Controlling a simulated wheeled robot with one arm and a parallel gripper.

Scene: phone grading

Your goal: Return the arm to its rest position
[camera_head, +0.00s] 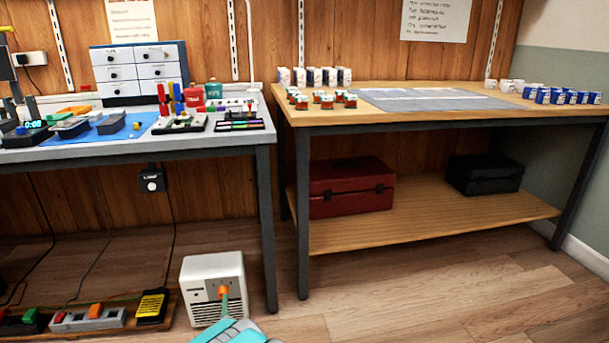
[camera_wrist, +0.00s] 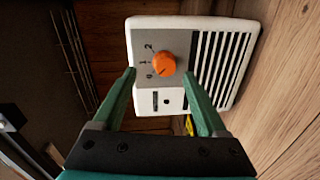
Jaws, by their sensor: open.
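My gripper (camera_wrist: 161,74) is open, with its two green fingers apart on either side of the orange knob (camera_wrist: 163,64) in the wrist view. I see no clear contact between fingers and knob. The knob sits on the grey panel of a white heater-like box (camera_wrist: 240,60), beside the marks 0, 1 and 2. Its exact setting is hard to tell. In the head view, the white box (camera_head: 205,270) stands on the floor, and my teal gripper (camera_head: 224,304) reaches up to its orange knob (camera_head: 222,292) from below.
A cluttered grey workbench (camera_head: 262,135) stands at the left and a wooden table (camera_head: 420,120) at the right. A red toolbox (camera_head: 350,188) and a black case (camera_head: 484,174) lie on its lower shelf. A power strip (camera_head: 90,318) lies at the lower left. The floor at right is clear.

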